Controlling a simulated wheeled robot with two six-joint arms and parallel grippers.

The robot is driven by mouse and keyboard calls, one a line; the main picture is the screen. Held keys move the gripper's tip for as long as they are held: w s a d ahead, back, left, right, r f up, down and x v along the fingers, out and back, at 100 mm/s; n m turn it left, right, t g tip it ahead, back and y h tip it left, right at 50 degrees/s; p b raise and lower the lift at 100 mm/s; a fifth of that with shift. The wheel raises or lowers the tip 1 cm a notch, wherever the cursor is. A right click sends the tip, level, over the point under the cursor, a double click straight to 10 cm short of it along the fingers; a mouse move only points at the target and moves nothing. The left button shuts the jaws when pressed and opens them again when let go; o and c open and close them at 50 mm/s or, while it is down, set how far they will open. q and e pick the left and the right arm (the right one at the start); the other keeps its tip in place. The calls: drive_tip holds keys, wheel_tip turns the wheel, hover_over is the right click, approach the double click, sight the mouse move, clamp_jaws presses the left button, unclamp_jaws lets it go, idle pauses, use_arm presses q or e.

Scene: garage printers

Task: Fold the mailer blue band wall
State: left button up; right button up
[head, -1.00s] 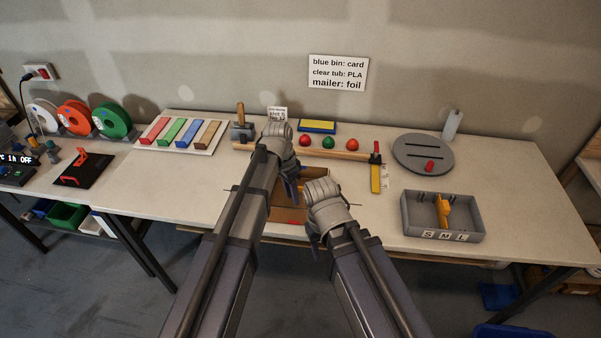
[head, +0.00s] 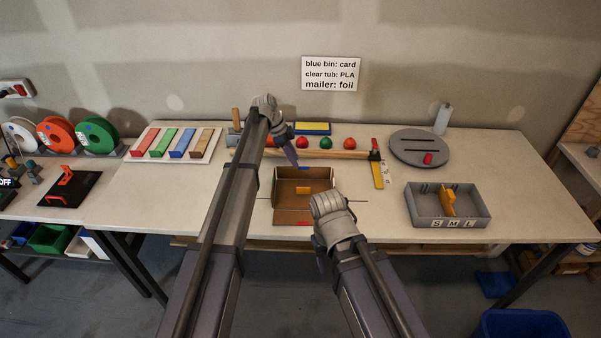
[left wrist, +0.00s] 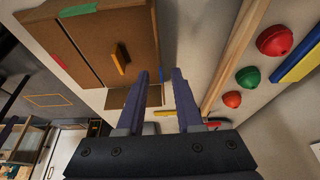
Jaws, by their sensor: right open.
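The mailer (head: 291,214) is a brown cardboard box on the table, with a yellow-orange piece (head: 303,190) inside. A blue band (head: 303,168) shows at its far side and a red band (head: 304,223) at its front flap. In the left wrist view the blue band (left wrist: 165,113) is partly behind my fingers, and a green band (left wrist: 77,10) marks another edge. My left gripper (head: 291,157) is open and empty beyond the mailer's far side, its fingers (left wrist: 160,78) near the blue-band wall; contact is unclear. My right gripper (head: 322,262) is open, at the mailer's front right.
A wooden rail (head: 335,154) with red and green balls lies behind the mailer. A board of coloured strips (head: 175,145) is at the left. Table between mailer and tray is fairly clear.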

use_arm(q)
drive_tip(key=b, duration=0.4)
hover_over(301, 178)
drive_tip(key=a, duration=0.1)
wheel_tip(301, 178, down, 5)
drive_tip(key=shift+w+r, duration=0.1)
drive_tip(key=shift+d+f+b, duration=0.4)
drive_tip(key=shift+f+b, duration=0.2)
drive_tip(key=shift+b, duration=0.05)
clamp_jaws()
idle(0.4)
